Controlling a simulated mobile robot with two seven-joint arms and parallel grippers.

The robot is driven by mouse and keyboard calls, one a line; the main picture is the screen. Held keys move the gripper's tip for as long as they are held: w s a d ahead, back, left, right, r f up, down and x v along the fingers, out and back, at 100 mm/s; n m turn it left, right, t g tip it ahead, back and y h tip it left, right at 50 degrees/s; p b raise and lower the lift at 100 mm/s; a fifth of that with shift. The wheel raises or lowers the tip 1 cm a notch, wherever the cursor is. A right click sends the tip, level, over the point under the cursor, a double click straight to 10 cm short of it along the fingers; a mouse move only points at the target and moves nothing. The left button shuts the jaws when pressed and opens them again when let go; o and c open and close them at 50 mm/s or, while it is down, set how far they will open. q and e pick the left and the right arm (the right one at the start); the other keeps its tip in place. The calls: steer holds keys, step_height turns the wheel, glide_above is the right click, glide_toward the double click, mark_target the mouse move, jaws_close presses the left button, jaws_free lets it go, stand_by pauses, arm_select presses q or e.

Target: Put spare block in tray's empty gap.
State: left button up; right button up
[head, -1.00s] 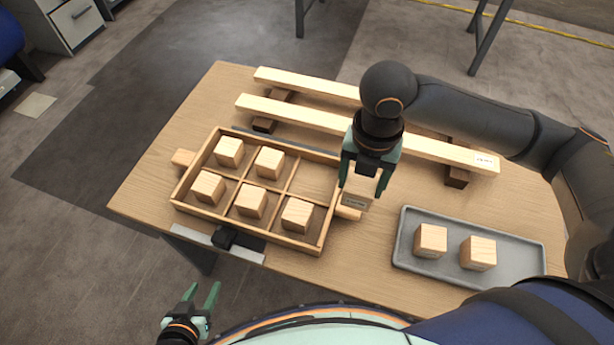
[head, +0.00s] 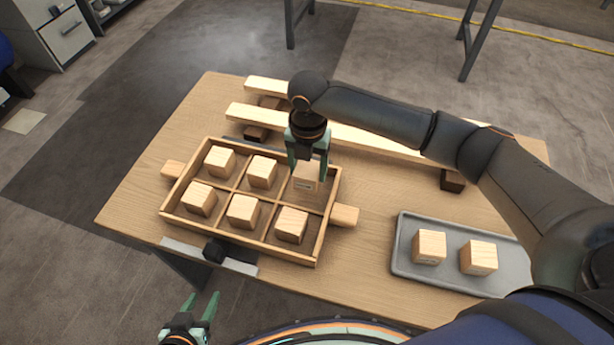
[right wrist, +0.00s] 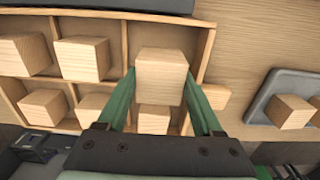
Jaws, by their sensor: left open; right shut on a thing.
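The wooden tray (head: 318,251) is divided into compartments, and several of them hold a light wooden block each. My right gripper (head: 307,176) is shut on a wooden block (head: 305,183) at the tray's back right compartment. In the right wrist view the held block (right wrist: 161,75) sits between the green fingers, over or in that compartment. I cannot tell whether it touches the tray floor. Two more blocks, one at left (head: 429,246) and one at right (head: 478,257), stand in the grey tray. My left gripper (head: 202,303) is open and empty in front of the table.
The grey tray (head: 400,262) lies on the right of the table (head: 365,262). Two long wooden bars (head: 240,110) lie on dark blocks behind the wooden tray. Bare tabletop lies between the two trays.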

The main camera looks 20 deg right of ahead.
mark_target(307, 178)
steer(key=shift+w+f, duration=0.2)
steer(key=shift+f, duration=1.55)
steer(key=o, duration=1.4)
steer(key=shift+f, duration=0.15)
step_height(307, 178, up, 12)
steer(key=shift+a+r+p, duration=0.1)
steer(key=shift+r+p, duration=0.1)
steer(key=shift+p, duration=0.35)
